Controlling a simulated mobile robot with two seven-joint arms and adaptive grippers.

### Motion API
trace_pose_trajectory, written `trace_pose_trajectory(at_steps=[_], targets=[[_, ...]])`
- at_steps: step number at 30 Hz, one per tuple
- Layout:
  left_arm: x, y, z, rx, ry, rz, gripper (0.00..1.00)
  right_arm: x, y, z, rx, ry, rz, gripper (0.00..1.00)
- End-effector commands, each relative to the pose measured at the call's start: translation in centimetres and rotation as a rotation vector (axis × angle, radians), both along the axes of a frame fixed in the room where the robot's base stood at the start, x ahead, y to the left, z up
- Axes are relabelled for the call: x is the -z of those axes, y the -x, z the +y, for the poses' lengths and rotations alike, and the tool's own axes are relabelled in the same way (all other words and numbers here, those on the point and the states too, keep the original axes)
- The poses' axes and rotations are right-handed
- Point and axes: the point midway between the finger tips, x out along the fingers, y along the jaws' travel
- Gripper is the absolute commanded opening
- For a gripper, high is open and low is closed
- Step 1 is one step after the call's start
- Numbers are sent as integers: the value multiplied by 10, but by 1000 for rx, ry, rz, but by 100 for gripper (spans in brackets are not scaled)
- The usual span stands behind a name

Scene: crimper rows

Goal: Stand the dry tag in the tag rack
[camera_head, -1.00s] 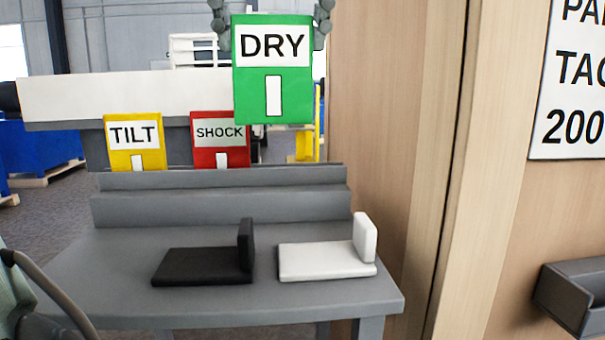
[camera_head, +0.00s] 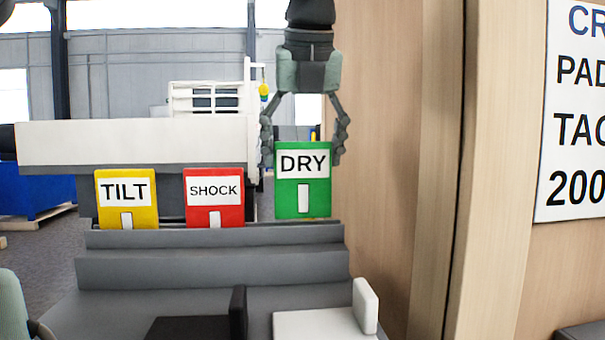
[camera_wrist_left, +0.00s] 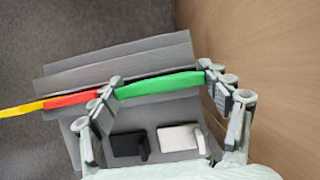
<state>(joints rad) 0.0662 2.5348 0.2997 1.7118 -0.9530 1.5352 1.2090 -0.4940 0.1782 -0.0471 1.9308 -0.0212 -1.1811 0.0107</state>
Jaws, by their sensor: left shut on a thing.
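The green DRY tag (camera_head: 303,205) is upright in the head view, to the right of the other tags. My left gripper (camera_head: 304,150) comes down from above and is shut on its two side edges. The DRY tag (camera_wrist_left: 160,84) also shows from above in the wrist view, between the fingers (camera_wrist_left: 158,88). The grey stepped tag rack (camera_head: 210,268) is below it. The tag's lower edge is at or just above the rack's top step; I cannot tell whether it touches.
The yellow TILT tag (camera_head: 126,190) and red SHOCK tag (camera_head: 214,190) stand in the rack to the left. A black holder (camera_head: 190,329) and a white holder (camera_head: 315,325) sit in front. A wooden wall (camera_head: 400,180) is close on the right.

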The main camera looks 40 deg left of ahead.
Motion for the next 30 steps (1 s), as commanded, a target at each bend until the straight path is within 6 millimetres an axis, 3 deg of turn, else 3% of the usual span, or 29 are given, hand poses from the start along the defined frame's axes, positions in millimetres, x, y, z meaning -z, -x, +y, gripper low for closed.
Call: trace_pose_trajectory(at_steps=[7, 21, 22, 27, 30], targets=[[34, 1, 0, 1, 0, 3, 48, -3, -3, 4, 0, -7, -7, 0], [39, 1, 0, 1, 0, 2, 48, -5, -3, 3, 5, -4, -1, 0], [39, 1, 0, 1, 0, 2, 78, -7, -3, 3, 5, -2, -4, 0], [39, 1, 0, 1, 0, 2, 97, -14, -8, 2, 5, -1, -20, 0], [39, 1, 0, 1, 0, 2, 97, -13, -7, 1, 4, 1, -18, 0]])
